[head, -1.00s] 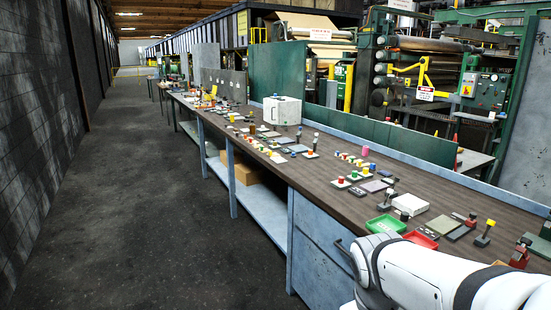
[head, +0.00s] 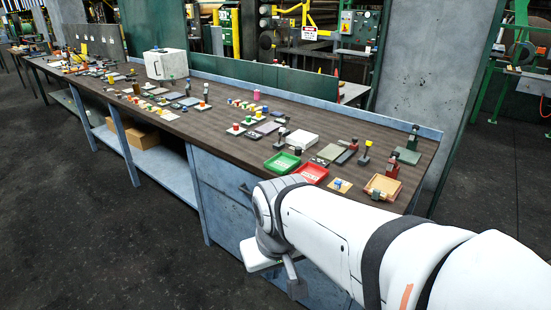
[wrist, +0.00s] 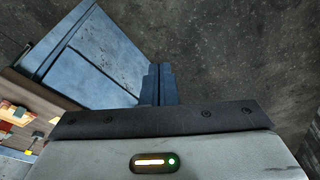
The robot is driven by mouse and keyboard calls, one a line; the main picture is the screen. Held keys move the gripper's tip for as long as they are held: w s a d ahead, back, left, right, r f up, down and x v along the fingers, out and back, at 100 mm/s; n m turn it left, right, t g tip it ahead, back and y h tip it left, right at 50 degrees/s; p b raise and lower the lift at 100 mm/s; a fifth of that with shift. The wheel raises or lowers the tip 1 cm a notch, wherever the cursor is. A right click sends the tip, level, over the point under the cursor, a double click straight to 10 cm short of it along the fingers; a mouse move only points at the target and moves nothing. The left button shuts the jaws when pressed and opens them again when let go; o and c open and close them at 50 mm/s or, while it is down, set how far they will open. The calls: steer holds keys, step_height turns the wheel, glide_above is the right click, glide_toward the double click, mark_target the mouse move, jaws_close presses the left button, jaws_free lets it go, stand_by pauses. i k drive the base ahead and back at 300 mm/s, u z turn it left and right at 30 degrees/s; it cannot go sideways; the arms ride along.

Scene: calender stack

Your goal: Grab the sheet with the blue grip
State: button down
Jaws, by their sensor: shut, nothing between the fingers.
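A small pale sheet (head: 335,188) with a small blue grip (head: 338,183) lies on the workbench near its front right edge in the head view. It sits between a red tray and a wooden tray. My gripper (head: 296,284) hangs low in front of the bench, below the bench top and apart from the sheet. In the wrist view my gripper (wrist: 158,85) shows its fingers together, with nothing between them, over the dark floor. I cannot make out the sheet in the wrist view.
The workbench (head: 225,140) carries many small blocks and plates. A green tray (head: 282,162), a red tray (head: 312,173) and a wooden tray (head: 383,187) stand near the sheet. The blue cabinet (wrist: 85,60) under the bench is beside my gripper. Floor to the left is clear.

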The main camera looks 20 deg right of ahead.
mark_target(342, 186)
steer(key=u, duration=0.3)
steer(key=k, duration=0.35)
steer(key=z, duration=1.3)
steer(key=i, duration=1.25)
steer(key=u, duration=0.15)
